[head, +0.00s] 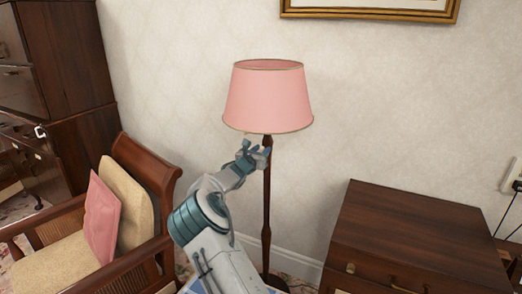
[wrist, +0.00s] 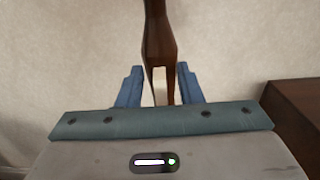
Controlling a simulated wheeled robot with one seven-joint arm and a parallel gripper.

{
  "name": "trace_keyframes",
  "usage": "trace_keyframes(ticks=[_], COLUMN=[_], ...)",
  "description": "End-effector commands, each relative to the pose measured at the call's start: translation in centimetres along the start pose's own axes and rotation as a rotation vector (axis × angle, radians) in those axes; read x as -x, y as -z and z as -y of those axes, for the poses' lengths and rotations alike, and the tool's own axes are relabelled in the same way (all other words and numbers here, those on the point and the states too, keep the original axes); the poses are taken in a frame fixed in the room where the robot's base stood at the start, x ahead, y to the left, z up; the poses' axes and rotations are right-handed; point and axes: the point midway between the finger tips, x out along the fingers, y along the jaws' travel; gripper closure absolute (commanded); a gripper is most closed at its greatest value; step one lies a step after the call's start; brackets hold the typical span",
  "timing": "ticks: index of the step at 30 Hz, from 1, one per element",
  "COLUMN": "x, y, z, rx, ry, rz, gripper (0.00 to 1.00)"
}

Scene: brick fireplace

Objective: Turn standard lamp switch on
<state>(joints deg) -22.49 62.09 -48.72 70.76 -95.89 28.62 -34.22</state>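The standard lamp has a pink shade (head: 268,98) and a dark wooden pole (head: 266,205), upright against the wall. My gripper (head: 256,151) is just below the shade, at the upper part of the pole. In the wrist view my gripper (wrist: 159,78) is open, with its two blue fingers apart and the dark pole (wrist: 159,38) showing between and beyond them. A pale strip shows within the lower part of the pole there. I cannot tell whether a finger touches the pole.
A wooden armchair (head: 155,165) with a pink cushion (head: 102,217) stands left of the lamp. A dark wooden chest (head: 415,225) stands close on the right. A tall dark cabinet (head: 72,60) is at the far left. A framed picture (head: 370,14) hangs above.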

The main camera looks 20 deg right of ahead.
Motion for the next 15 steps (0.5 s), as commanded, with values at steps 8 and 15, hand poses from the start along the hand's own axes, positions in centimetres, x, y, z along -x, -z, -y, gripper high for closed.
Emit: trace_keyframes(ticks=[8, 15], x=[-0.14, -0.13], y=[0.03, 0.02], z=[-0.01, 0.01], rx=[0.0, 0.0], ry=[0.0, 0.0], rz=[0.0, 0.0], gripper=[0.67, 1.0])
